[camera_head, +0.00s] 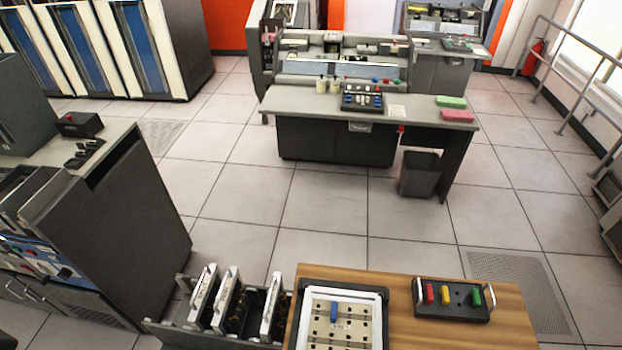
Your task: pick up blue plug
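The blue plug (334,310) is a small blue peg near the upper left of a perforated, beige plugboard (360,342). The board has a white frame and sits in a dark tray on the wooden table at the bottom of the head view. The plug looks roughly upright; whether it is seated in a hole is too small to tell. The lower part of the board is cut off by the picture edge. Neither of my grippers is in view.
A black rack (453,313) with red, yellow and green plugs and metal end handles stands on the wooden table (512,328), right of the board. Upright card modules (228,300) stand close on the left. The tabletop between board and rack is clear.

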